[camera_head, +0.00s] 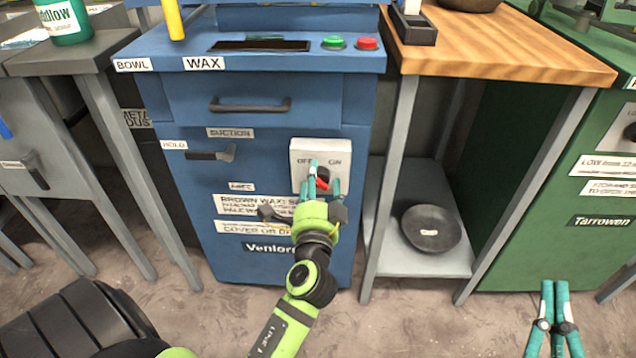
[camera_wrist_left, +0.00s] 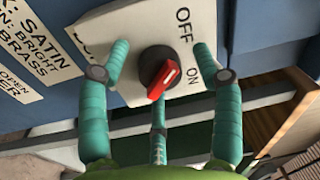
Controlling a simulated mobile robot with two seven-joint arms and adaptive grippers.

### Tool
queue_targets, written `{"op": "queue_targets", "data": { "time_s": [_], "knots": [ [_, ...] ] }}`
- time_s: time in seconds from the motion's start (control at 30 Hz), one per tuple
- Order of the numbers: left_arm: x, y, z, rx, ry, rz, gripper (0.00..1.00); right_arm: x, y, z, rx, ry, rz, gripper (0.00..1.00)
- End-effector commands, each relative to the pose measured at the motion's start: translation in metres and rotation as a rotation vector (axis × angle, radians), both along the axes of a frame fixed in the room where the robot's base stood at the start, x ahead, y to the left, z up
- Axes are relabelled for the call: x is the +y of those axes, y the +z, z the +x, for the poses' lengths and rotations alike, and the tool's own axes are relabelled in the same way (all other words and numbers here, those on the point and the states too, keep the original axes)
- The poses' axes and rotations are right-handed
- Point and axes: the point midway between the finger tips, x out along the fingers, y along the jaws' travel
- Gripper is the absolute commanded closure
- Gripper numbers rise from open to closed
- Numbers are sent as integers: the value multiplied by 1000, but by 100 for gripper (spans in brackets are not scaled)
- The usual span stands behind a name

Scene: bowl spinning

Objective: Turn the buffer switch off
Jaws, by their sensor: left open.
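The buffer switch is a black round knob with a red handle (camera_wrist_left: 164,82) on a white plate (camera_head: 301,151) marked OFF at left and ON at right. The plate is on the blue cabinet's front. In the head view the handle slants from upper left to lower right; I cannot tell which end points. My left gripper (camera_head: 321,184) is open at the switch. In the left wrist view its teal fingers (camera_wrist_left: 160,92) stand around the knob, with visible gaps beside it. My right gripper (camera_head: 555,292) is at the lower right, away from the switch; its opening is unclear.
The blue cabinet (camera_head: 230,175) has a drawer handle (camera_head: 250,105) and a hold lever (camera_head: 212,155). Green and red buttons (camera_head: 350,43) are on top. A wooden-topped table (camera_head: 500,60) stands to the right, with a dark bowl (camera_head: 431,228) on its lower shelf.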

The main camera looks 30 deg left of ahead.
Motion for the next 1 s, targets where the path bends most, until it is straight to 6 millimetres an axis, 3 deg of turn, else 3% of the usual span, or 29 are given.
{"op": "queue_targets", "data": {
  "time_s": [0.17, 0.5, 0.7, 1.0],
  "knots": [
    [-1, 6, 0, -2, -1, 0, 35, 0, -1, 0, 2, -1, -1, 100],
    [0, 69, 0, -7, -1, 0, 35, 0, -1, 0, 1, -1, 0, 100],
    [0, 94, 0, -5, 0, 0, 35, 0, -1, 0, 1, -1, 0, 100],
    [0, 100, 0, 1, 0, 1, 35, 0, 0, 0, 1, -1, 0, 100]
  ]
}}
